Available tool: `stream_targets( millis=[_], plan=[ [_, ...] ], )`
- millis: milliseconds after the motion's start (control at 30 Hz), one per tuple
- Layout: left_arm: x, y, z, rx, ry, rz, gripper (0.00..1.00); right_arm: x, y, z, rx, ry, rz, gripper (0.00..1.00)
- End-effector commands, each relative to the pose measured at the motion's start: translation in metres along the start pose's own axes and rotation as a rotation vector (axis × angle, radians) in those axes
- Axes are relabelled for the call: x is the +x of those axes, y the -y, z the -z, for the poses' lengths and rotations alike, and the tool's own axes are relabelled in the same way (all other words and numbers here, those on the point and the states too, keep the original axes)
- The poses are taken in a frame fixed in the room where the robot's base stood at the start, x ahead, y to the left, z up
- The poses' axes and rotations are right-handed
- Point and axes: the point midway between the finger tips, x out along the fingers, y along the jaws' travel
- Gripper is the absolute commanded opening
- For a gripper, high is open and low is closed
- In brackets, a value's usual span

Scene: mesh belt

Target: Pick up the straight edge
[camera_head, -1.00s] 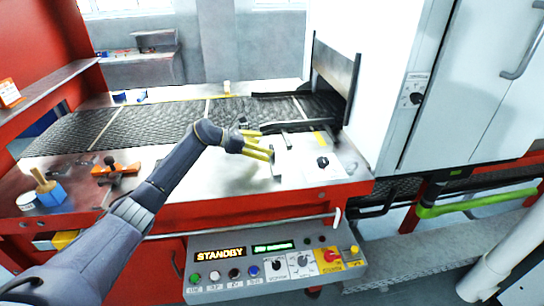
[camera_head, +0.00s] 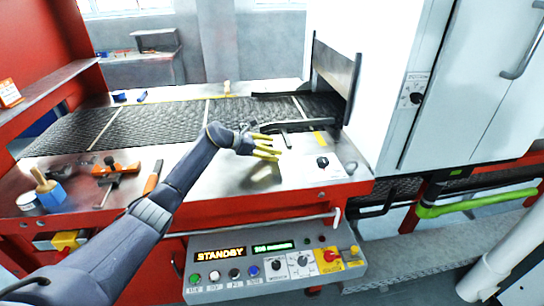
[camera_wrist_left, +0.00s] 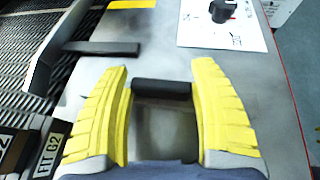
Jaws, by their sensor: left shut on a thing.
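My left gripper (camera_head: 278,152), with yellow ribbed fingers, is over the bare metal panel at the front of the mesh belt. In the left wrist view the gripper (camera_wrist_left: 160,80) is shut on a dark, short-looking bar, which I take to be the straight edge (camera_wrist_left: 160,87). The bar spans the gap between the fingers, with a grey surface showing below it. In the head view the fingers hide most of what they hold. My right gripper is in neither view.
A fixed black bar (camera_wrist_left: 103,47) lies close by on the panel. A rotary knob (camera_head: 322,162) is to the right. The mesh belt (camera_head: 150,125) runs behind. An orange tool (camera_head: 115,170), an orange-handled tool (camera_head: 153,177) and a blue brush holder (camera_head: 50,193) are at left.

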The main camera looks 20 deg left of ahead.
Motion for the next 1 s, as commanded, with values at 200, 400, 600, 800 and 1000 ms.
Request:
stream_targets(
  millis=[200,400,600,800,1000],
  plan=[
    [0.000,0.000,0.000,0.000,0.000,0.000,0.30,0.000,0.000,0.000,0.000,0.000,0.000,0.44],
    [0.000,0.000,-0.001,0.001,0.002,0.000,0.13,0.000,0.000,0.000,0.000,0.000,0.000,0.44],
    [-0.001,0.000,-0.002,0.001,0.001,0.000,0.13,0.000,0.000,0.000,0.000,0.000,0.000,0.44],
    [-0.010,-0.001,-0.019,0.005,0.002,-0.002,0.13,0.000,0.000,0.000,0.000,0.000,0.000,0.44],
    [-0.028,-0.001,-0.056,0.007,0.002,-0.003,0.13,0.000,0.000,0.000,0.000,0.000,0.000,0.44]
  ],
)
